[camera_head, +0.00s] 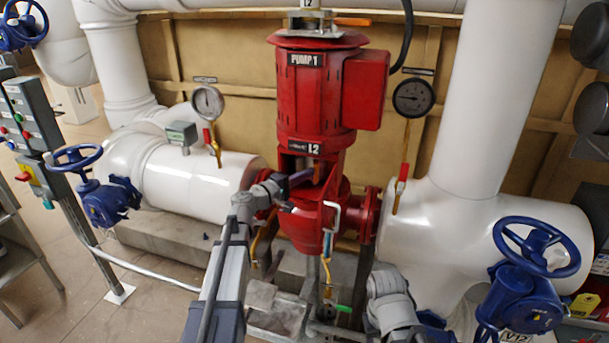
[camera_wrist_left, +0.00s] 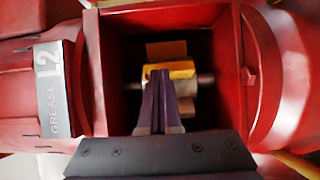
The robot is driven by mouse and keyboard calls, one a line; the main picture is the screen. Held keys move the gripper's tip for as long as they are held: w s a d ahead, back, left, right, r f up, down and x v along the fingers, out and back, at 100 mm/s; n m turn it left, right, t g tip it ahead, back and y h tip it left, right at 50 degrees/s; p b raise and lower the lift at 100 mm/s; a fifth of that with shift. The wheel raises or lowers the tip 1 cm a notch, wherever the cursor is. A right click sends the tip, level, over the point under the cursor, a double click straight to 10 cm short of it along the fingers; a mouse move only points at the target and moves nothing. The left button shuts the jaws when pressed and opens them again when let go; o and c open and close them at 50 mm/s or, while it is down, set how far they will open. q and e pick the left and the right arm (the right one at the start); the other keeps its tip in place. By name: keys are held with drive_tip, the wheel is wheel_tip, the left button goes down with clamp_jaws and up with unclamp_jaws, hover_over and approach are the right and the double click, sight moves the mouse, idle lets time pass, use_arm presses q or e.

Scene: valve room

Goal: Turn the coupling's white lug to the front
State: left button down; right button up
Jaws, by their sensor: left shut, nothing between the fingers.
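The coupling (camera_wrist_left: 209,97) sits on a horizontal-looking shaft inside the dark opening of the red pump housing in the left wrist view. It has a yellow-orange lug (camera_wrist_left: 170,69) facing the opening and a tan part behind; I cannot make out a clearly white lug. The left gripper also shows at the pump's opening in the head view (camera_head: 311,174). My right gripper is out of view.
The red pump (camera_head: 318,95) stands between white pipes. A left gauge (camera_head: 208,103), a right gauge (camera_head: 413,97) and blue valve wheels (camera_head: 536,246) flank it. The opening's red side walls (camera_wrist_left: 233,70) leave little room around my fingers.

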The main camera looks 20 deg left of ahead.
sight(323, 175)
use_arm(q)
drive_tip(key=shift+d, duration=0.2)
drive_tip(key=shift+w+d, duration=0.1)
drive_tip(key=shift+d, duration=1.1)
drive_tip(key=shift+w+d, duration=0.2)
drive_tip(key=shift+d, duration=0.4)
drive_tip(key=shift+w+d, duration=0.2)
drive_tip(key=shift+d, duration=0.35)
